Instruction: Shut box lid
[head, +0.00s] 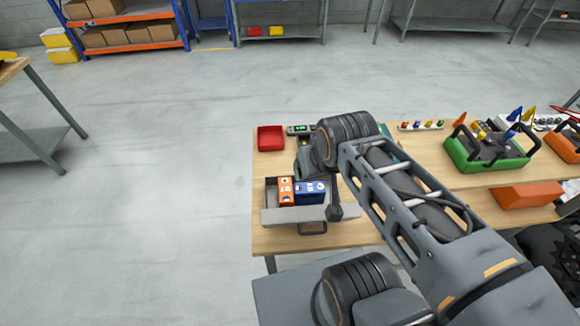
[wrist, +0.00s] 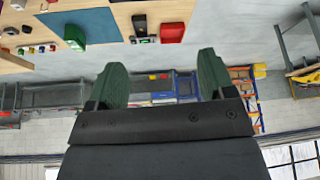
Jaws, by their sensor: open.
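A grey open box (head: 270,193) sits near the left end of the wooden table in the head view, with an orange block (head: 286,192) and a blue block (head: 310,193) inside. A light grey panel (head: 280,216), which looks like the opened lid, lies along its near side, with a dark handle (head: 312,229) below. My arm's end is over the box's right side and hides part of it. In the wrist view my gripper (wrist: 161,66) has its two green fingers wide apart with nothing between them. The box is not recognisable in the wrist view.
A red tray (head: 271,138) and a small device with a green display (head: 299,129) are behind the box. Bare floor lies left of the table (head: 262,240).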

